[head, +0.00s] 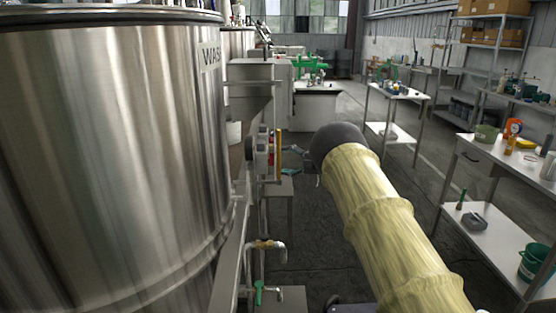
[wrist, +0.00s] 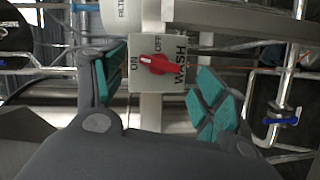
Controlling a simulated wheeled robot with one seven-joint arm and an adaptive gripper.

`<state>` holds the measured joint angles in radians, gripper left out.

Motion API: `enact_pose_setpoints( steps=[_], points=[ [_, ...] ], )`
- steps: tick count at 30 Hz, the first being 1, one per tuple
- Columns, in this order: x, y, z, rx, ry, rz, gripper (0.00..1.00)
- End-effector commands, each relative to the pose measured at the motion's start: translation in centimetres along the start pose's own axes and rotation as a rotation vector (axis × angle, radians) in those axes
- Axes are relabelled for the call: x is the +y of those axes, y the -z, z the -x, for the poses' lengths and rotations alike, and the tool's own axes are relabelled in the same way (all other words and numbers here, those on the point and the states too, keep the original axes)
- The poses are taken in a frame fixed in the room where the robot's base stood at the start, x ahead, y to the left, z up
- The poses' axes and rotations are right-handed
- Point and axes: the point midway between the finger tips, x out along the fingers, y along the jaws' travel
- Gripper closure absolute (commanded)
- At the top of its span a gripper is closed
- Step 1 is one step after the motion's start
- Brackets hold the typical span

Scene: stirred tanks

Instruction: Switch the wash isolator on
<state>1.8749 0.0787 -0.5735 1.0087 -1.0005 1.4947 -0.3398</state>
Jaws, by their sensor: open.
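The wash isolator (wrist: 180,85) is a light grey plate in the middle of the wrist view, marked WASH, ON and OFF, lettering turned sideways. Its red knob (wrist: 155,64) lies roughly left to right in that picture, one end towards ON; I cannot tell which end is the pointer. OFF is at the plate's upper edge. My gripper (wrist: 160,82) is open, its teal-padded fingers on either side of the knob, with no clear contact. In the head view my gripper (head: 298,158) is small and partly hidden by my arm, beside fittings near the tank marked WAS, its label cut off.
The big steel tank (head: 110,150) fills the left. A pipe with a green-handled valve (head: 259,292) is below the fittings. In the wrist view, pipes with a blue valve (wrist: 283,118) are at right. A white bench (head: 500,165) stands at right; the aisle floor is open.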

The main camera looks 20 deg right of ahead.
Motion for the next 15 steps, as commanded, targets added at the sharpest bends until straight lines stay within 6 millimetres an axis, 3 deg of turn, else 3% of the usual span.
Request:
enact_pose_setpoints(
  steps=[6,15],
  points=[
    [0.1,0.1,-2.5,0.002,0.000,0.001,0.29],
    [0.0,0.1,-3.4,0.002,0.000,0.000,0.29]
  ],
)
